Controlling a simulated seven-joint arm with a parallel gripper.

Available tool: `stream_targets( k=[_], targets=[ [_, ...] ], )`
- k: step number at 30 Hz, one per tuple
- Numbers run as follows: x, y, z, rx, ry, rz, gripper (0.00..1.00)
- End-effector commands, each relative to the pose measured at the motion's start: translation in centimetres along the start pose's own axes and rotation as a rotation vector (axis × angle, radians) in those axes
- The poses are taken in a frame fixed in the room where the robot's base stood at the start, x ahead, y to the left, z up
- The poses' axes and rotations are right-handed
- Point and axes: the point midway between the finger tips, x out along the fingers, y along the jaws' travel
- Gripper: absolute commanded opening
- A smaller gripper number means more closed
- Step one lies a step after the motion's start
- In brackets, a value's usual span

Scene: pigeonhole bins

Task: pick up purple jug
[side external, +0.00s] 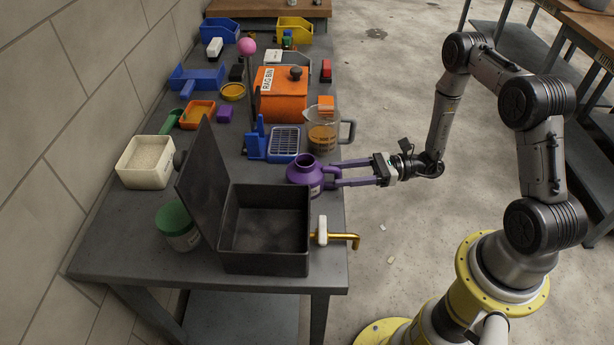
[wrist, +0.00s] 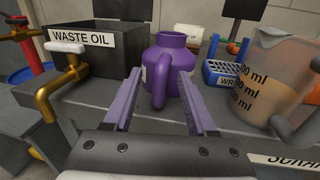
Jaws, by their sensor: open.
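The purple jug (side external: 304,172) stands upright on the grey bench, right beside the dark open box. In the wrist view the jug (wrist: 172,58) is straight ahead, with its handle (wrist: 160,85) facing me. My gripper (side external: 338,174) has purple fingers and reaches in level from the right of the bench. In the wrist view my gripper (wrist: 157,78) is open, with one finger on each side of the handle. I cannot tell whether either finger touches the jug. The far side of the jug is hidden.
The dark box (side external: 265,262), labelled WASTE OIL in the wrist view, has a brass tap (side external: 345,237) sticking out over the bench edge. A measuring jug (side external: 322,135) with brown liquid stands behind the purple jug. A blue rack (side external: 257,145) is close by.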

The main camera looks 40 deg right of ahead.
Motion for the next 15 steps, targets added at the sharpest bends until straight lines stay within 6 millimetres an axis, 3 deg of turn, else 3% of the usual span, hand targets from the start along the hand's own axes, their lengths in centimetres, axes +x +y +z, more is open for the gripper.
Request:
stream_targets(
  k=[4,11,15],
  targets=[
    [1.22,0.02,0.01,0.001,0.000,0.000,0.57],
    [1.32,-0.01,0.01,0.000,0.000,-0.001,0.57],
    [1.31,-0.02,0.01,0.000,0.000,-0.001,0.35]
  ],
)
